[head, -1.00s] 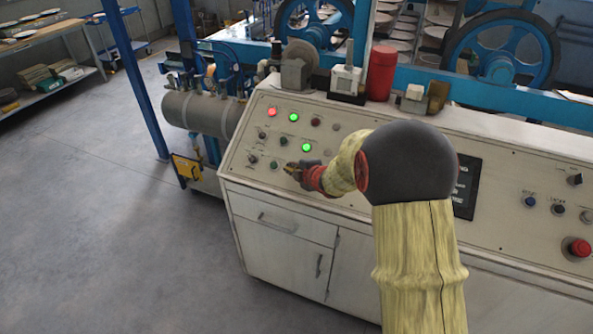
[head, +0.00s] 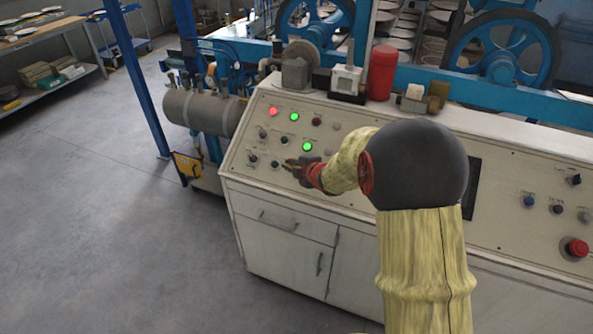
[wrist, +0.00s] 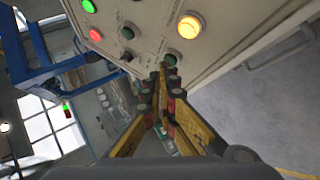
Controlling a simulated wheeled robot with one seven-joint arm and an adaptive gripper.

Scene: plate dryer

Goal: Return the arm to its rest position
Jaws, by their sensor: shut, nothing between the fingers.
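My gripper (head: 290,165) is in front of the left part of the control panel (head: 240,158) in the head view. Its yellow and dark fingers are shut and empty. In the wrist view the closed fingertips (wrist: 163,72) point toward the panel, close to a dark green button (wrist: 170,59). I cannot tell whether they touch it. A lit yellowish lamp (wrist: 189,26) and a lit green lamp (wrist: 88,6) show on the panel there. My arm, in a yellow sleeve with a dark joint, hides the middle of the panel in the head view.
A red lamp (head: 273,112) and two green lamps (head: 307,146) are lit. A red mushroom button (head: 576,248) is at the right. A red cylinder (head: 381,72) and small devices stand on the cabinet's top ledge. A grey tank (head: 203,112) is left of the cabinet. The floor (head: 100,230) at left is clear.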

